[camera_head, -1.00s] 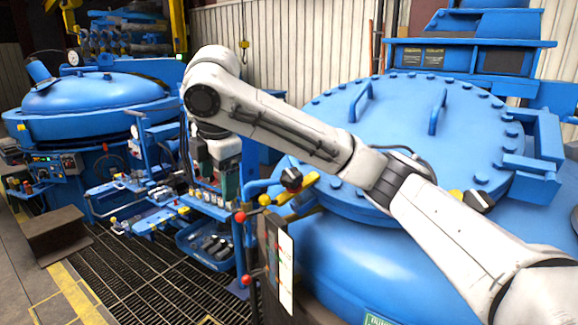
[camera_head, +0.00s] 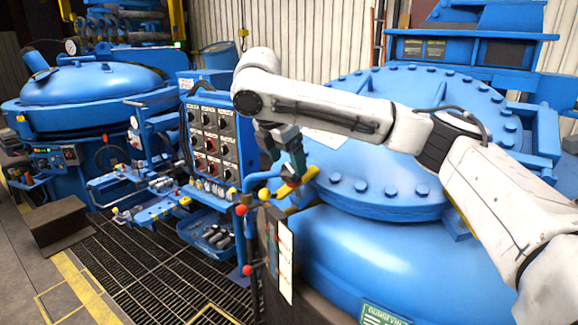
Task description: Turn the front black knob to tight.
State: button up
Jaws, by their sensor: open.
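My gripper (camera_head: 297,168) hangs below the end of my white arm, in the middle of the view, with its dark teal fingers pointing down and to the right. The fingers are at the near left edge of the large blue lid (camera_head: 380,190), just above a yellow lever (camera_head: 297,184). The front black knob by this lever is hidden behind my gripper, so I cannot tell whether the fingers touch it or how it is turned. The jaws are open, and I see nothing held.
A control panel (camera_head: 228,112) with several black and red knobs stands left of my gripper. Red ball handles (camera_head: 240,210) and a white sign board (camera_head: 285,262) stand below it. A blue furnace (camera_head: 95,85) is at the far left.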

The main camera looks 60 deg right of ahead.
jog(key=shift+x, duration=1.4)
jog(key=c, duration=1)
